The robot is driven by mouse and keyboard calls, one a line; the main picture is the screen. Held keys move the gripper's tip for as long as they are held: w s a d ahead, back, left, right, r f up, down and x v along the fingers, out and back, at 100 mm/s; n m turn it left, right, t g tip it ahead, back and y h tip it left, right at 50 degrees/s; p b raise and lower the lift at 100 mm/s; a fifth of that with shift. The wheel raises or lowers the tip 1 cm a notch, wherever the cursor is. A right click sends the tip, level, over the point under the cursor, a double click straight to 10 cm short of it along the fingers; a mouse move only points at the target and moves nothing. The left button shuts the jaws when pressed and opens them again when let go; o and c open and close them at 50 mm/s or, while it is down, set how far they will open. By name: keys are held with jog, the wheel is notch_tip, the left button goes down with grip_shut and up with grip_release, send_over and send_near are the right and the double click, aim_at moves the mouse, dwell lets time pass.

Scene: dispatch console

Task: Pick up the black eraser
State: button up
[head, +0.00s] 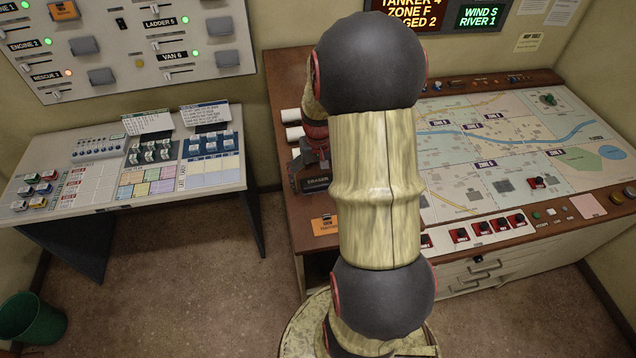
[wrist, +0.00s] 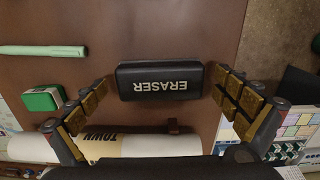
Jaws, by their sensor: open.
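The black eraser (wrist: 160,80), marked "ERASER" in white, lies on the brown desk top in the wrist view, its lettering upside down. In the head view the eraser (head: 314,184) shows at the left end of the brown desk, partly beside my arm. My gripper (wrist: 160,105) is open, with one finger to each side of the eraser and a gap at both ends. It holds nothing. In the head view my arm hides most of the gripper.
A green marker (wrist: 42,50) and a green block (wrist: 42,98) lie left of the eraser in the wrist view. A rolled paper (wrist: 150,146) lies close beside it. An orange card (head: 325,226) lies near the desk's front edge. The map table (head: 500,150) is to the right.

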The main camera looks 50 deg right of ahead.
aim_at(319, 180)
jog(key=shift+c, duration=0.3)
jog(key=c, duration=1.1)
jog(key=shift+c, duration=0.4)
jog(key=shift+r, duration=0.15)
jog(key=shift+r, duration=0.5)
jog(key=shift+s+r, duration=0.2)
jog(key=shift+r, duration=1.05)
jog(key=s+r+b, duration=0.2)
jog(key=s+r, duration=0.7)
jog(key=s, duration=0.4)
jog(key=shift+s+d+r, duration=0.15)
jog(key=shift+s+d, duration=0.1)
jog(key=shift+s, duration=0.1)
